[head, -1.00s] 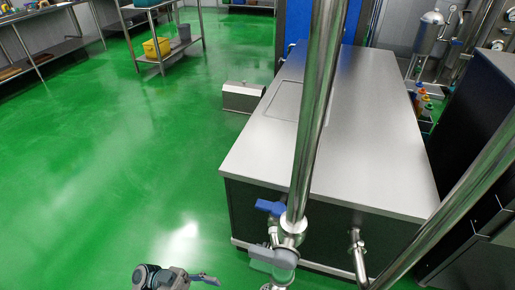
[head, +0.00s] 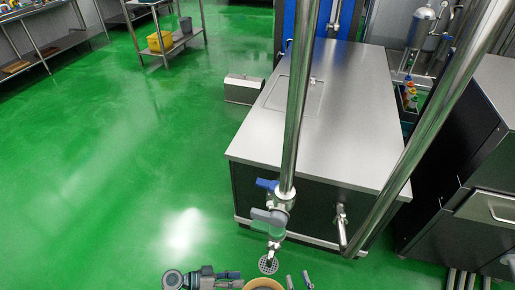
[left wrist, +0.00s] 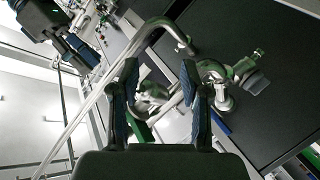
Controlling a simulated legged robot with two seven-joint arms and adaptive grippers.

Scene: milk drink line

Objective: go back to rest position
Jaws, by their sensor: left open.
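My left gripper (head: 229,280) shows at the bottom edge of the head view, pointing right. In the left wrist view its two fingers (left wrist: 160,80) stand apart with nothing held between them; metal piping shows beyond. My right gripper (head: 299,282) appears to be the two grey tips at the bottom edge, right of the left one. The rest of it is cut off, so its grip cannot be told. A tan round rim (head: 264,284) lies between the two grippers, mostly out of frame.
A vertical steel pipe (head: 298,110) with a blue-handled valve (head: 267,184) stands ahead. Behind it is a steel-topped counter (head: 350,120). A slanted pipe (head: 425,130) and dark cabinets (head: 490,135) are at right. The green floor (head: 110,190) at left is clear.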

